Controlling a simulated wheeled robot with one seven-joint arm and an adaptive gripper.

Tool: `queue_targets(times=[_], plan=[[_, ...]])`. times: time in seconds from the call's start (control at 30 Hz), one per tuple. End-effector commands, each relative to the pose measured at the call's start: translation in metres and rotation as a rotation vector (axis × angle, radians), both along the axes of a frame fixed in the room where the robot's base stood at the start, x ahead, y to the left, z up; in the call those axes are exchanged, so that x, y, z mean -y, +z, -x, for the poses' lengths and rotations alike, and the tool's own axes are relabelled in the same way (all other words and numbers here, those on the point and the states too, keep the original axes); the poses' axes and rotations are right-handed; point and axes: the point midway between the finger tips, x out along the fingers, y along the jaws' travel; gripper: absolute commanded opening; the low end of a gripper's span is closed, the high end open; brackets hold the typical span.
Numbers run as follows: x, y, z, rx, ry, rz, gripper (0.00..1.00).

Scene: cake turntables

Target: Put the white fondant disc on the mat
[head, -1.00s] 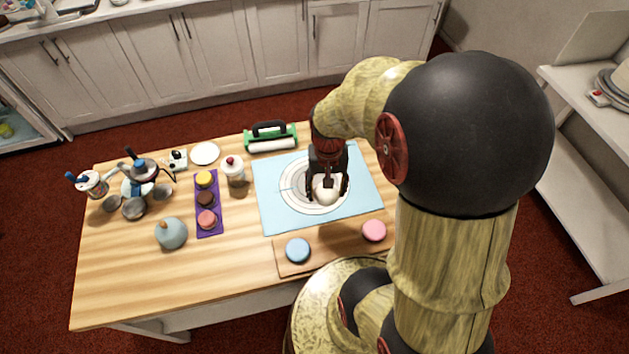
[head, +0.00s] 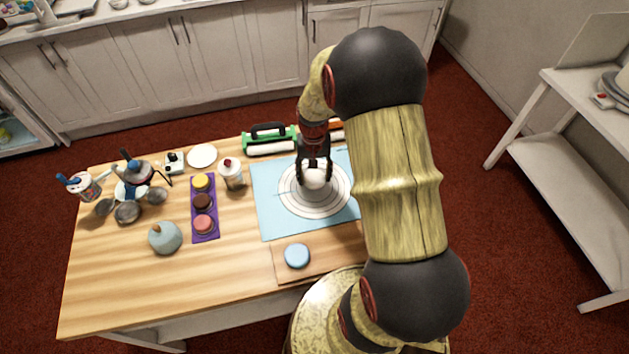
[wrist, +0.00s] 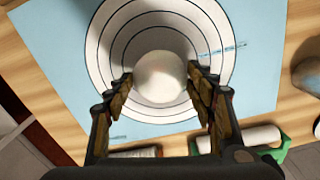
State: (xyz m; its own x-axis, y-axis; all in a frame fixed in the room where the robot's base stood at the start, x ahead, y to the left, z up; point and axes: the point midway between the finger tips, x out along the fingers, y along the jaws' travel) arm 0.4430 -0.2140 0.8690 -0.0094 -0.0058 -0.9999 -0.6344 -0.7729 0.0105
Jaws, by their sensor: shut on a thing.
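The white fondant disc (head: 315,178) is between the fingers of my gripper (head: 315,172), which is shut on it. In the wrist view the disc (wrist: 160,77) shows pale and round between the two fingers of my gripper (wrist: 163,88). The light blue mat (head: 268,222) lies on the wooden table, with white and dark printed rings at its middle. The disc is over these rings; the mat also shows in the wrist view (wrist: 60,62). I cannot tell whether the disc touches the mat or is held a little above it.
A wooden board (head: 325,262) with a blue disc (head: 297,255) lies in front of the mat.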

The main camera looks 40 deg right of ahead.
Motion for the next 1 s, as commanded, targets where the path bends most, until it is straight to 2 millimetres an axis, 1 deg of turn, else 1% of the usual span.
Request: queue_targets(times=[0.03, 0.13, 0.4, 0.53, 0.57, 0.87, 1.0], plan=[[-0.001, -0.013, 0.002, -0.004, 0.0, -0.002, 0.22], [-0.001, -0.025, 0.001, -0.002, 0.0, 0.0, 0.22], [0.0, -0.025, 0.001, -0.001, 0.0, -0.001, 0.22], [-0.001, -0.029, 0.001, -0.002, 0.0, 0.0, 0.22], [-0.001, -0.029, 0.002, -0.003, 0.0, -0.001, 0.55], [-0.001, -0.028, 0.002, -0.002, 0.0, 0.0, 0.72], [-0.001, -0.028, 0.001, -0.002, 0.0, -0.001, 0.73]])
